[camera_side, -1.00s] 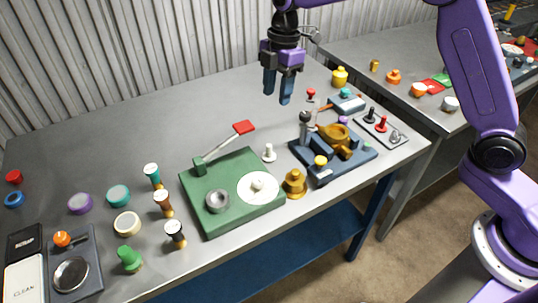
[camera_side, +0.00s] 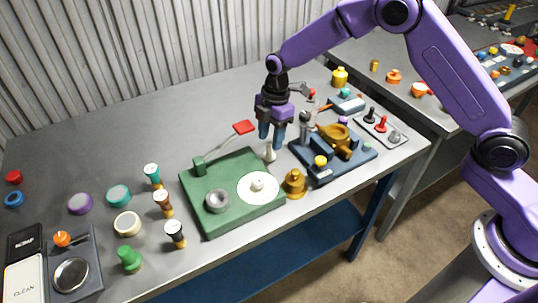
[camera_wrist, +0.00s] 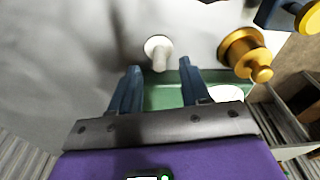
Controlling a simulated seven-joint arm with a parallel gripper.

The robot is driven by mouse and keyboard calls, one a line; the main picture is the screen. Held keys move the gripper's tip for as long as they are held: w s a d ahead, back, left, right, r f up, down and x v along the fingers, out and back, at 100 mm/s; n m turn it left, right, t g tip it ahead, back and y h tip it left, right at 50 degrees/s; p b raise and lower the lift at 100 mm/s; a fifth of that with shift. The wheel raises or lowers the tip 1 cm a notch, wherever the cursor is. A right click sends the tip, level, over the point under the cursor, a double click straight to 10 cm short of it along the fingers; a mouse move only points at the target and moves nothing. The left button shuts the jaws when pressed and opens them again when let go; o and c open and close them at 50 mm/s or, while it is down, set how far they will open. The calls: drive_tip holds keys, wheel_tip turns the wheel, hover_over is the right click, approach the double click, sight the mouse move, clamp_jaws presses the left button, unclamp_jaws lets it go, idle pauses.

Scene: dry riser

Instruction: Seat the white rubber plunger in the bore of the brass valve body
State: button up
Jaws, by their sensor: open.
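The white rubber plunger (camera_side: 269,154) stands upright on the grey bench behind the green plate. It also shows in the wrist view (camera_wrist: 159,52), with its stem pointing toward my gripper. My gripper (camera_side: 271,146) points down, open, with its fingertips right at the plunger in the side view. In the wrist view the fingertips (camera_wrist: 161,67) lie either side of the stem's line, with nothing held; I cannot tell how far the tips are from it. The brass valve body (camera_side: 337,139) sits in a dark blue fixture (camera_side: 325,172) to the right. Its bore is not clear.
A stepped brass piece (camera_side: 295,184) stands beside the green plate (camera_side: 231,224). That plate carries a grey ring, a white disc and a red-tipped lever (camera_side: 243,127). A grey post stands by the fixture, right of my gripper. Bare bench lies at the back left.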

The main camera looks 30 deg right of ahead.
sight(269, 145)
drive_tip(key=shift+a+f, duration=0.15)
drive_tip(key=shift+f, duration=0.8)
drive_tip(key=shift+a+f, duration=0.15)
drive_tip(key=shift+f, duration=0.75)
clamp_jaws()
drive_tip(key=shift+r, duration=0.15)
